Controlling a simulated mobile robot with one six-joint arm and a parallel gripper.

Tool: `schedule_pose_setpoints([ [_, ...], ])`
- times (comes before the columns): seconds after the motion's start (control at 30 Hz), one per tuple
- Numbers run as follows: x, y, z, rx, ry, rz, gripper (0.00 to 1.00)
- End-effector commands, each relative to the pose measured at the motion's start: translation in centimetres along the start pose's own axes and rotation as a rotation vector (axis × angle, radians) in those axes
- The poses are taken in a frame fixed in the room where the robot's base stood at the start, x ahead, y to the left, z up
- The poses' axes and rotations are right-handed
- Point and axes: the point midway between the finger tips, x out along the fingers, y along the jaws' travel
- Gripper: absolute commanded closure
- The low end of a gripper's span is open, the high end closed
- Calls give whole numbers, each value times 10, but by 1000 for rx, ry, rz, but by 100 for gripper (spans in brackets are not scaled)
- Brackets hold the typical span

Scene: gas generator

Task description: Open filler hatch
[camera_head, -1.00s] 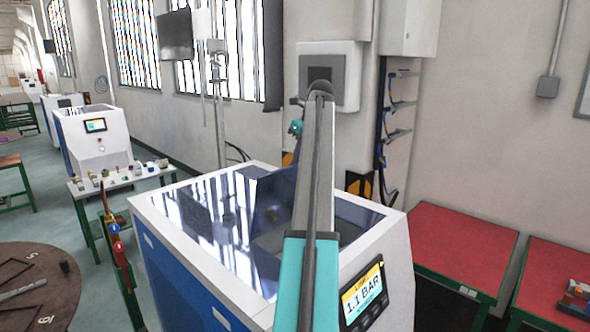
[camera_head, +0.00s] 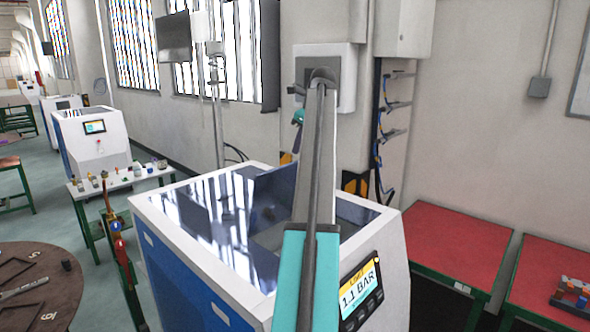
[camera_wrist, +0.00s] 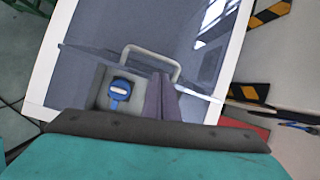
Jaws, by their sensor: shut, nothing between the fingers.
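The generator is a white cabinet with a dark blue glossy top (camera_head: 190,212) in the head view. A dark blue panel (camera_head: 277,188) stands tilted up from this top, partly behind my arm. In the wrist view the glossy top (camera_wrist: 90,28) shows a grey recess (camera_wrist: 101,98) holding a blue cap-like part (camera_wrist: 119,92). A pale U-shaped handle (camera_wrist: 152,57) is beside it. My gripper (camera_wrist: 160,76) has its fingers together and empty, right of the blue part and near the handle. Whether it touches the handle or panel is unclear. My arm hides the gripper in the head view.
A display reading 1.1 BAR (camera_head: 360,290) is on the cabinet's front. Red-topped tables (camera_head: 455,245) stand to the right, and a narrow table with small parts (camera_head: 120,182) to the left. A wall box (camera_head: 325,75) and pipes are behind.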

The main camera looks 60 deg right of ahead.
Motion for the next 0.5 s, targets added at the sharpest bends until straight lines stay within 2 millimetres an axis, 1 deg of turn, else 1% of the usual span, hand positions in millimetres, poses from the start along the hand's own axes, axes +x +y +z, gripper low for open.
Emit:
schedule_pose_setpoints([
  [0.17,1,8,19,-228,-99,-10,100],
  [0.4,0,30,48,-533,-268,-55,100],
  [0.5,0,40,57,-651,-344,-88,100],
])
